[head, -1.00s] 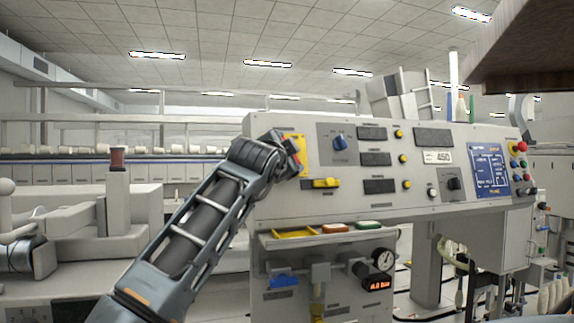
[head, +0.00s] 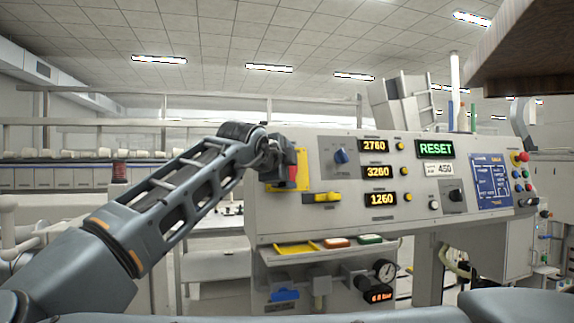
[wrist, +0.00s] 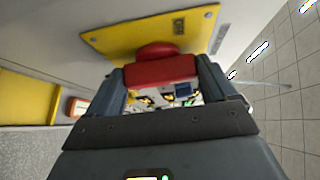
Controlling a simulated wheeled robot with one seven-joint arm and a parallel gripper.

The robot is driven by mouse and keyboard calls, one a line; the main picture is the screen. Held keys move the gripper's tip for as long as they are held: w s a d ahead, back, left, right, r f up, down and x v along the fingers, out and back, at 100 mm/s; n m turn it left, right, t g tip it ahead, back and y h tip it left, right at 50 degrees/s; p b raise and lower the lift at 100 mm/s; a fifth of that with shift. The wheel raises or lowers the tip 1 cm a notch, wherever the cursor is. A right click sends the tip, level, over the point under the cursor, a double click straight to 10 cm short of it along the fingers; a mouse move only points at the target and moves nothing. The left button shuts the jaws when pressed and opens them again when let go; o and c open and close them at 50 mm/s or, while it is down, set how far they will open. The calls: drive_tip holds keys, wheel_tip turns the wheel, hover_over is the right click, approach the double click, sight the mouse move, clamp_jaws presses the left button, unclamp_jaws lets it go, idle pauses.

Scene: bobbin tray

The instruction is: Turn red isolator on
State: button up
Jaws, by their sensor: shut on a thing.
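The red isolator has a red handle bar (wrist: 160,70) on a round red boss, set on a yellow plate (wrist: 120,38) with bolts at its corners. In the wrist view my gripper (wrist: 160,76) has one finger at each end of the bar and is shut on it. In the head view my gripper (head: 284,168) is against the left end of the grey control panel (head: 345,220). It hides most of the handle; an edge of the yellow plate (head: 303,170) shows beside it. The panel's displays are lit: 2760, 3260, 1260 and a green RESET (head: 435,149).
A blue knob (head: 341,156) and a yellow switch (head: 322,197) are close to the right of my gripper. A dark brown overhang (head: 520,60) is at upper right.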

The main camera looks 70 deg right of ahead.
drive_tip(key=shift+s+f, duration=0.1)
drive_tip(key=o, duration=0.8)
drive_tip(key=shift+o, duration=0.2)
drive_tip(key=shift+a, duration=0.1)
drive_tip(key=v, duration=0.7)
drive_tip(key=shift+a+b, duration=0.3)
